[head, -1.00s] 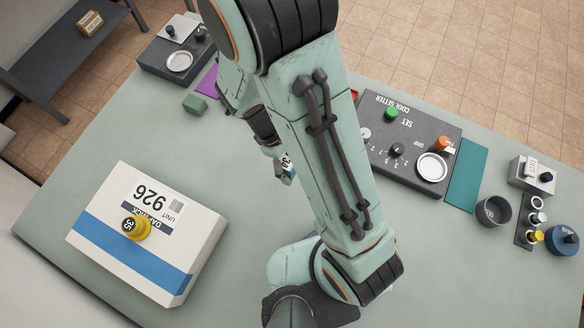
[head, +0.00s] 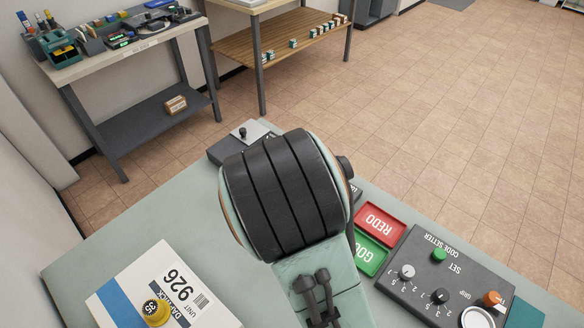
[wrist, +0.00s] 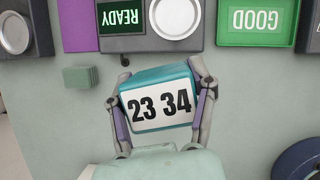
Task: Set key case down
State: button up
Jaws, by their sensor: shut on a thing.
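The key case (wrist: 160,98) is a teal box with a white label reading "23 34", seen in the wrist view. My gripper (wrist: 161,88) is shut on it, one finger on its left side and one on its right. The case is above the grey-green table (wrist: 50,130); whether its underside touches cannot be told. A dark unit with a READY sign (wrist: 123,17) and a round silver plate (wrist: 173,8) lies just beyond it. In the head view my arm hides the gripper and the case.
A green GOOD tray (wrist: 257,20) is at upper right, beside a red REDO tray (head: 380,223) in the head view. A small green block (wrist: 90,77) is left of the case. A package (head: 184,285) and the code setter (head: 450,268) flank my arm.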

jog(key=w+d+r+n+y, duration=0.25)
jog(key=w+n, duration=0.35)
jog(key=w, duration=0.5)
jog(key=w+f, duration=0.3)
jog(key=w, duration=0.1)
jog(key=w+a+f, duration=0.1)
jog(key=w+f, duration=0.2)
jog(key=w, duration=0.1)
jog(key=w+a+f, duration=0.1)
jog(key=w+f, duration=0.2)
jog(key=w, duration=0.1)
jog(key=shift+a, duration=0.2)
jog(key=shift+w+f+t, duration=0.3)
jog(key=shift+w+f, duration=0.25)
jog(key=shift+f, duration=1.6)
jog(key=shift+f, duration=0.1)
jog(key=o, duration=1.2)
